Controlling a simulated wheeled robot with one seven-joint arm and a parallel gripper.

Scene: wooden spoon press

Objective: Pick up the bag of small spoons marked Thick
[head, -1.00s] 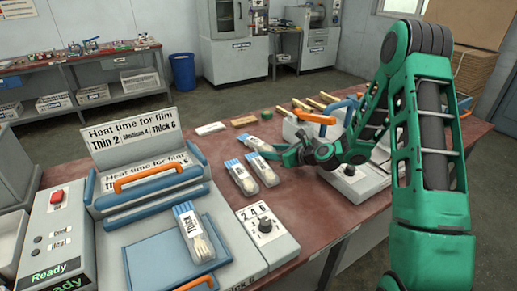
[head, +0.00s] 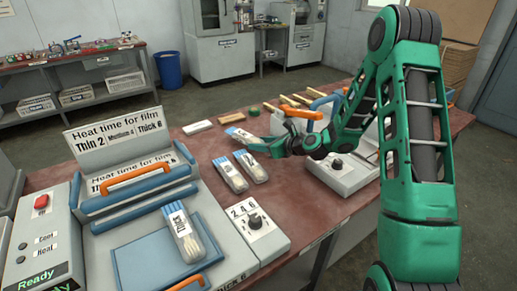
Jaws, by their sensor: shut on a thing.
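My gripper (head: 257,146) is at the middle of the bench and shut on the near end of a clear bag of small spoons with a blue-and-white top (head: 238,134). The bag's marking is too small to read, and its near end is partly hidden by the fingers. Two similar bags lie just in front of the gripper, a left one (head: 229,172) and a right one (head: 252,164). Their markings are also unreadable. Another bag (head: 183,232) lies on the blue plate of the press at the front left, its label not clearly legible.
The heat-time sign (head: 120,137) stands behind the press with orange handles. A dial box (head: 251,226) is to its right, and another dial unit (head: 338,172) stands beneath my arm. A white block (head: 198,127) lies at the back. Red bench top is clear around the bags.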

